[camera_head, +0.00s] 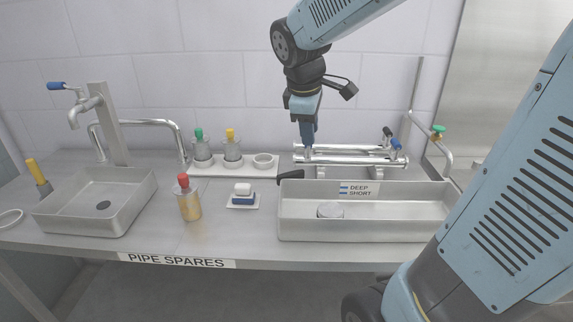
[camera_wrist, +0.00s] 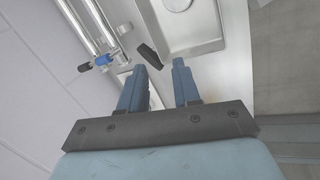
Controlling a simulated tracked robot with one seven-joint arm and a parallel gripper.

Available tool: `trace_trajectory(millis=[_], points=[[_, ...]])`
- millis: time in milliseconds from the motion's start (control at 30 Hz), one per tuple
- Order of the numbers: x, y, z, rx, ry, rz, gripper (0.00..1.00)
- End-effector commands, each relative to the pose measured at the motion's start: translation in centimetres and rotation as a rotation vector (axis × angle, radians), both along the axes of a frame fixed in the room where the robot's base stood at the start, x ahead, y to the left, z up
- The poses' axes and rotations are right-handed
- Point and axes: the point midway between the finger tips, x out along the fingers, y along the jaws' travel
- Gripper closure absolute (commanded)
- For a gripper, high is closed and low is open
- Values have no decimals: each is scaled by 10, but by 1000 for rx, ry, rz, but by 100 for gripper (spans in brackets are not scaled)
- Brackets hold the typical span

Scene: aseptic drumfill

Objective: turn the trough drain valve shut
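The metal trough (camera_head: 365,228) stands on the right of the bench. A black lever handle (camera_head: 290,176), which looks like the drain valve's, sticks out at its left end near the back. In the wrist view the same black lever (camera_wrist: 149,55) lies slanted beside the trough corner (camera_wrist: 190,49), just beyond the fingertips. My gripper (camera_head: 307,148) points down behind and slightly right of the lever, over the pipes. In the wrist view its fingers (camera_wrist: 154,75) are apart with nothing between them. I see no contact with the lever. The valve body below it is hidden.
Horizontal pipes (camera_head: 350,149) with blue and black knobs run behind the trough, close to my gripper. A round piece (camera_head: 330,209) lies in the trough.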

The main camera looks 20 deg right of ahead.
Motion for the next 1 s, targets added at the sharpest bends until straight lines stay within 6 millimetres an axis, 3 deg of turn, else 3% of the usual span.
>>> trace_trajectory(millis=[500, 700, 1000], points=[[110, 27, -62, -228, 322, 488, 68], [131, 35, -79, -265, 386, 590, 68], [135, 29, -98, -272, 401, 611, 68]])
